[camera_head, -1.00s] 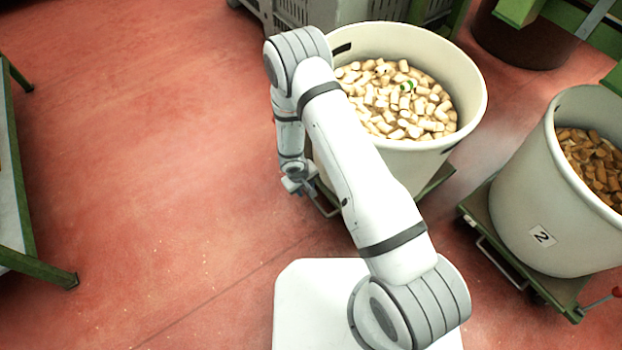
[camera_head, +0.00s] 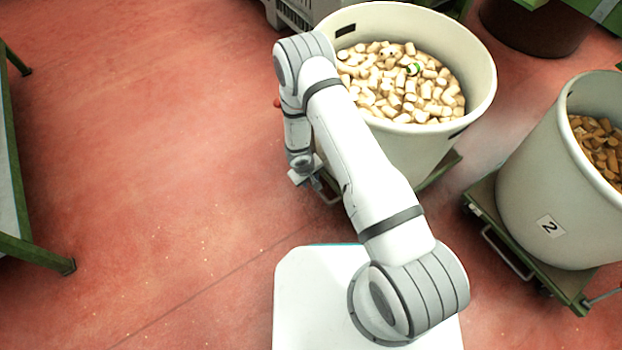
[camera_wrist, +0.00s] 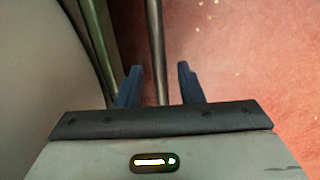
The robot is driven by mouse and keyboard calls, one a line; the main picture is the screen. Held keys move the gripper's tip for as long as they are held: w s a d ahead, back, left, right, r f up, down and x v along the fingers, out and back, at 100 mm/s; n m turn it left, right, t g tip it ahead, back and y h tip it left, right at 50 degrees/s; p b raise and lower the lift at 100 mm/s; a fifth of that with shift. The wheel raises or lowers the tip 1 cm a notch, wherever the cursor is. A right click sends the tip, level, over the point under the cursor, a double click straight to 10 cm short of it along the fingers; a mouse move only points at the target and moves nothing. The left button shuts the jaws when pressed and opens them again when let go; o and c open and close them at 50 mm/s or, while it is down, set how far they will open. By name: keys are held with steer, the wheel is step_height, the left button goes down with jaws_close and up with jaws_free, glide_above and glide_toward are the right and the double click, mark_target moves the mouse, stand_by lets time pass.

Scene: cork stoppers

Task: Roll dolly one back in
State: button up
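A cream tub (camera_head: 425,150) full of pale corks stands on a green dolly (camera_head: 440,172), mostly hidden by the tub and my arm. No number shows on this tub from here. A metal handle (camera_head: 326,192) sticks out at the dolly's near left. My gripper (camera_head: 305,178) is low beside this handle. In the wrist view, my gripper (camera_wrist: 161,82) has its dark fingers apart. A metal bar (camera_wrist: 155,40) runs between them, with a gap on each side; I cannot tell its depth. The tub's wall (camera_wrist: 35,70) fills the left of that view.
A second tub (camera_head: 530,190), labelled 2, holds brown corks on its own green dolly (camera_head: 485,215) at the right. A dark round container (camera_head: 530,35) and grey crate (camera_head: 290,14) stand behind. A green-framed table (camera_head: 20,200) is at left. Red floor between is clear.

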jaws_close()
stand_by(0.5)
